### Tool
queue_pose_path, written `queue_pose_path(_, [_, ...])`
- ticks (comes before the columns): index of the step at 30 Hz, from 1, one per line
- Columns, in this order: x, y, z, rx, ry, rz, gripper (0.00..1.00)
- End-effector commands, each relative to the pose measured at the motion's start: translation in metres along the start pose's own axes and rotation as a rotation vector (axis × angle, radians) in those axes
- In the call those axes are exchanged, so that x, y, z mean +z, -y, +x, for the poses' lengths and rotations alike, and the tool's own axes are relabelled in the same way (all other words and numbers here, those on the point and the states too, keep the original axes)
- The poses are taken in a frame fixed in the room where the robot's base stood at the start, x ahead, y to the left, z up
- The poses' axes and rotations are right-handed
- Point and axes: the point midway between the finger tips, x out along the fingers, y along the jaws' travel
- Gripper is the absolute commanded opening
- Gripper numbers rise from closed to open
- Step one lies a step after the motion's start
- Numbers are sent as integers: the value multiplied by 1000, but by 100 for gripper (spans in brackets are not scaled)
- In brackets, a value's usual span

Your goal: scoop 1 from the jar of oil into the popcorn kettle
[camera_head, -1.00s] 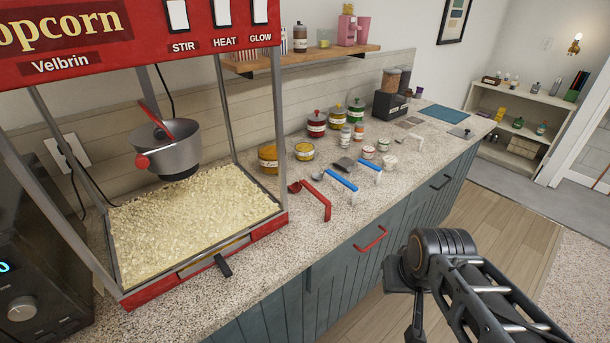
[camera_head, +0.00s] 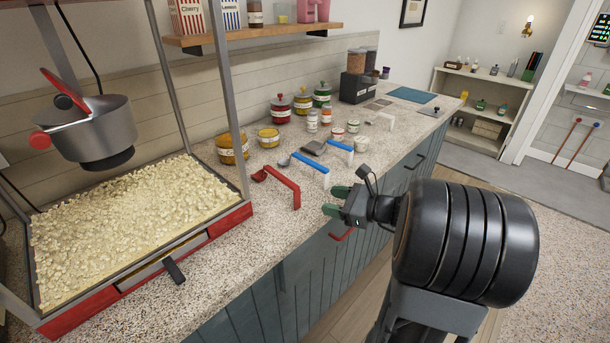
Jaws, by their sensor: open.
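The popcorn kettle (camera_head: 92,132) is a grey metal pot hanging inside the popcorn machine at left. It has a red knob, and its red-edged lid looks raised. A larger amber jar (camera_head: 232,148) and a smaller yellow jar (camera_head: 268,139) stand on the counter right of the machine; their labels are too small to tell which holds oil. A red-handled scoop (camera_head: 284,184) lies in front of them. Two blue-handled scoops, one nearer (camera_head: 308,165) and one farther (camera_head: 340,146), lie beyond it. My gripper (camera_head: 334,200) is open and empty, right of the red-handled scoop, near the counter's front edge.
Popcorn (camera_head: 130,220) covers the machine's floor. Lidded jars, including a red one (camera_head: 281,108), and small tubs stand farther back. A wall shelf (camera_head: 250,34) hangs above. The counter front (camera_head: 240,245) is clear.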

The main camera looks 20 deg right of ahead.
Motion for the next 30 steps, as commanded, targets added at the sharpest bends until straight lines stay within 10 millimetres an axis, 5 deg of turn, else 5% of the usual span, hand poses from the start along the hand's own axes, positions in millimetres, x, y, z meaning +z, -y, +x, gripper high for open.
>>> queue_pose_path(3, [-20, 35, -20, -161, 95, 145, 51])
queue_pose_path(8, [-28, 61, -32, -270, 171, 232, 51])
queue_pose_path(19, [-19, 84, 22, -290, 187, 248, 51])
queue_pose_path(30, [-13, 92, 46, -291, 186, 246, 51])
